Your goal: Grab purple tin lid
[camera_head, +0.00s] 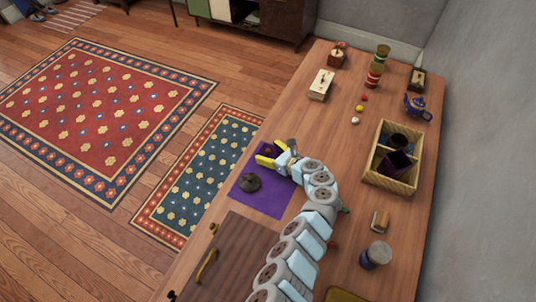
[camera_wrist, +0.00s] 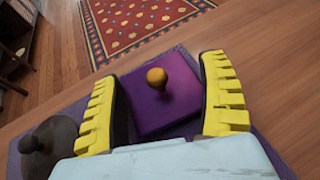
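The purple tin lid (camera_wrist: 172,112) is a flat purple square with a round yellow-orange knob (camera_wrist: 157,77) on top. In the wrist view it lies between the two yellow fingers of my gripper (camera_wrist: 160,70), which are spread apart on either side of it. I cannot tell whether either finger touches its edges. In the head view my gripper (camera_head: 266,155) is low at the far end of the purple mat (camera_head: 265,204), and the lid cannot be made out clearly there. An open dark purple tin (camera_head: 397,163) sits tilted in the divided wooden crate.
A dark round lid (camera_head: 250,182) is on the mat near my gripper; it also shows in the wrist view (camera_wrist: 48,145). Bare table lies beyond my gripper.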

